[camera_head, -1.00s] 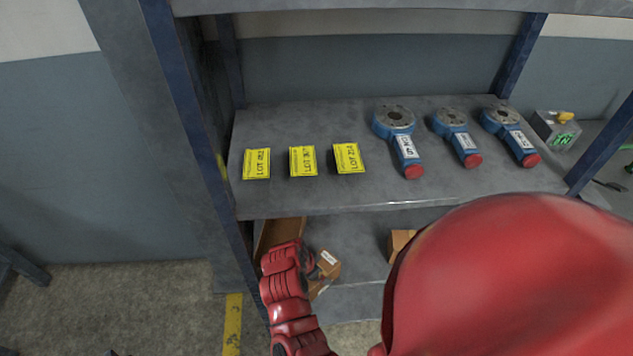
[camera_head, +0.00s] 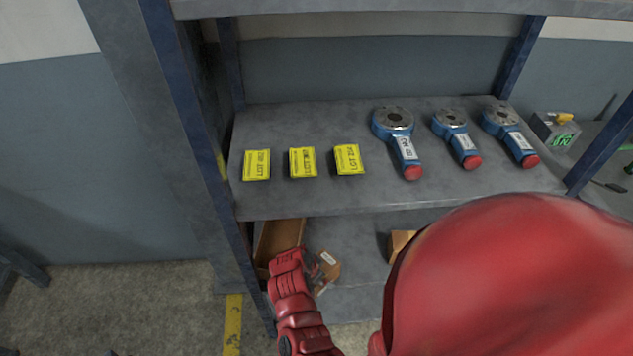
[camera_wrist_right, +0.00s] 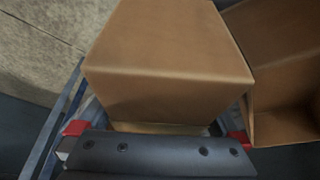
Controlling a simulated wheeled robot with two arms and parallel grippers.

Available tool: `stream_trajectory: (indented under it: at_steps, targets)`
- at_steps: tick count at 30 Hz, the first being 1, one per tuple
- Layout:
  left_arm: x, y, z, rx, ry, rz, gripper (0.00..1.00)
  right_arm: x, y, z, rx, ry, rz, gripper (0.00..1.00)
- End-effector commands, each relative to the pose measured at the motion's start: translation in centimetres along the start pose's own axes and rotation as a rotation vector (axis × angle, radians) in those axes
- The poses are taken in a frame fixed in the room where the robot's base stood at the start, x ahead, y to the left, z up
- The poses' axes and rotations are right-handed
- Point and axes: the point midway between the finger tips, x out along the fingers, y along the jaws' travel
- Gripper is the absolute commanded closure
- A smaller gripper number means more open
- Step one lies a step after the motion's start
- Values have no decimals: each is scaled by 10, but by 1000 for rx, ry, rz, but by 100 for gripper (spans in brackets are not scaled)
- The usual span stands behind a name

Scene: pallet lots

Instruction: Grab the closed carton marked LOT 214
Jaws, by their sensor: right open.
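A brown carton (camera_wrist_right: 165,55), closed on the faces I see, fills the middle of the right wrist view. No lot marking is readable on it there. My right gripper (camera_wrist_right: 157,132) is open, with its red-tipped fingers towards the two sides of this carton; I cannot tell whether they touch it. In the head view my red forearm reaches down to the lower shelf, beside a small brown carton (camera_head: 329,268) with a white label too small to read. Another brown carton (camera_head: 398,242) is partly hidden behind my arm. My left gripper is not in view.
An open brown box (camera_head: 279,238) stands on the lower shelf and an open one shows right in the wrist view (camera_wrist_right: 280,60). The upper shelf (camera_head: 330,202) carries three yellow LOT labels (camera_head: 302,162) and three blue tools (camera_head: 405,145). A blue rack post (camera_head: 185,100) stands left.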

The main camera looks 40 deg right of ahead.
Motion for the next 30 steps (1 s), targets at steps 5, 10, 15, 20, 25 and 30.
stream_trajectory:
  at_steps: [5,10,15,20,25,30]
  targets:
    - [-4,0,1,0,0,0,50,2,0,1,-1,0,0,0]
    - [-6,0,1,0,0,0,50,3,0,2,-1,0,0,0]
    - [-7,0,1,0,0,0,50,4,0,1,0,0,0,0]
    - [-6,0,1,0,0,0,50,3,0,1,0,0,0,0]
    - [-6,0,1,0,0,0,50,3,0,1,0,0,0,27]
    - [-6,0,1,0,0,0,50,3,0,1,0,0,0,58]
